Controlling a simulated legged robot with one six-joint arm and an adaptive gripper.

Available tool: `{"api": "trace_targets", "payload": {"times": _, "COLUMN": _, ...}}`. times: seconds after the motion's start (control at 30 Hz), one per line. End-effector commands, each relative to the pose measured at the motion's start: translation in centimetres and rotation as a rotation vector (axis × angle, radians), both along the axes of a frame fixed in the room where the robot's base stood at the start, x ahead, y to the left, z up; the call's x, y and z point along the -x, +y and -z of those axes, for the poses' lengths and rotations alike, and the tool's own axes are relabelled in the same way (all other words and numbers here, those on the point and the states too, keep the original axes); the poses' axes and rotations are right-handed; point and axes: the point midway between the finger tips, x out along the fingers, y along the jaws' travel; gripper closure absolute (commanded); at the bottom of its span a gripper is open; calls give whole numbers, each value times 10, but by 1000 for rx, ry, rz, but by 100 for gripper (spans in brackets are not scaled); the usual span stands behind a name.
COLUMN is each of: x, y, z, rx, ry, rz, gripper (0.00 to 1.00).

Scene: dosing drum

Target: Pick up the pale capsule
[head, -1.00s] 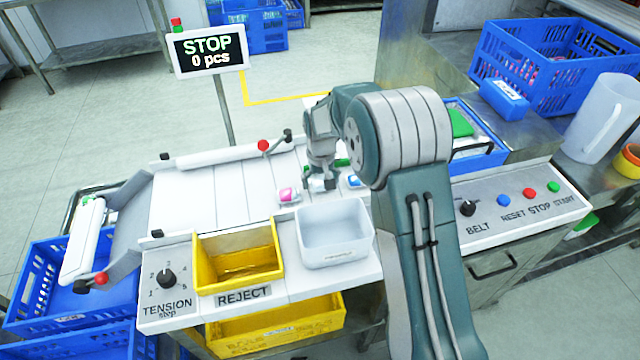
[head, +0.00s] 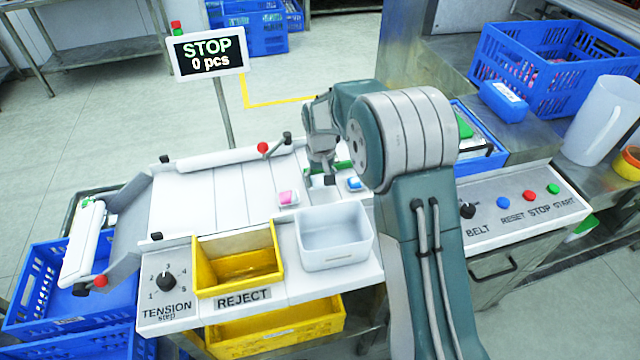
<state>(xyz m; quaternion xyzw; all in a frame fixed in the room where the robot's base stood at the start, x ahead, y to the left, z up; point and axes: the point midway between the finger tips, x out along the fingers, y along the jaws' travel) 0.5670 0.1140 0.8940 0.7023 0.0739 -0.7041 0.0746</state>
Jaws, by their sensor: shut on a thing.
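My gripper (head: 326,178) is low over the white work surface, behind the white bin. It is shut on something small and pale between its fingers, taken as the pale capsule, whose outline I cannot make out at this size. A pink-and-white piece (head: 288,198) lies on the surface to the left of my gripper. A blue-and-white piece (head: 354,184) lies just to its right, partly beside my arm.
A white bin (head: 336,258) and a yellow reject bin (head: 204,283) stand in front of the gripper. The belt (head: 205,200) to the left is bare. The sign (head: 208,52) reads STOP, 0 pcs.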

Motion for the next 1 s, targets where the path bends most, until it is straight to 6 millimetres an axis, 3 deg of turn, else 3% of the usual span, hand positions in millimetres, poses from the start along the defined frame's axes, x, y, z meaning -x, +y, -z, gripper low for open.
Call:
{"api": "trace_targets", "payload": {"times": 0.07, "x": 3, "y": -1, "z": -15, "rx": -1, "ry": -4, "rz": 0, "gripper": 58}}
{"api": "trace_targets", "payload": {"times": 0.37, "x": 51, "y": -14, "z": -73, "rx": -1, "ry": -5, "rz": 0, "gripper": 58}}
{"api": "trace_targets", "payload": {"times": 0.7, "x": 115, "y": -30, "z": -100, "rx": -1, "ry": -3, "rz": 1, "gripper": 58}}
{"api": "trace_targets", "payload": {"times": 1.0, "x": 135, "y": -35, "z": -108, "rx": 0, "ry": -1, "rz": 1, "gripper": 58}}
